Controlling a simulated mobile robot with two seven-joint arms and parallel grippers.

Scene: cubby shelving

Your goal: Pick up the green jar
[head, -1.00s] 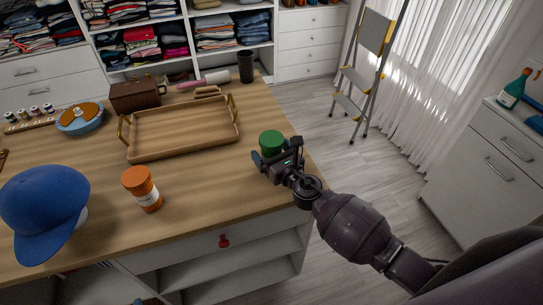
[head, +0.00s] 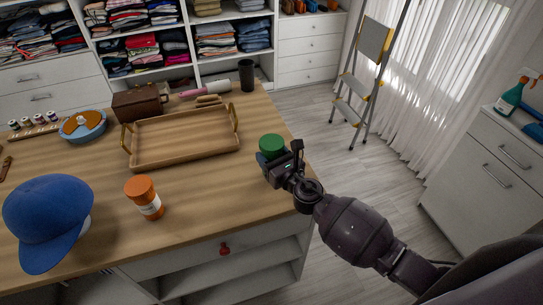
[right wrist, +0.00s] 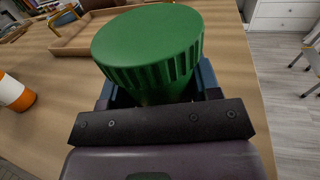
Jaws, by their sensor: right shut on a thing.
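The green jar (head: 271,146) is near the right edge of the wooden island top, with its ridged green lid up. In the right wrist view the jar (right wrist: 150,45) fills the upper middle, upright between the fingers. My right gripper (head: 275,160) is shut on the jar below its lid. The jar's lower part is hidden behind the gripper, so I cannot tell whether its base touches the top. My left gripper is not in view.
A wooden tray (head: 180,157) with handles lies left of the jar. An orange-capped bottle (head: 146,205) and a blue cap (head: 45,215) are nearer the front. A black cup (head: 247,78) stands at the back. The top between jar and bottle is clear.

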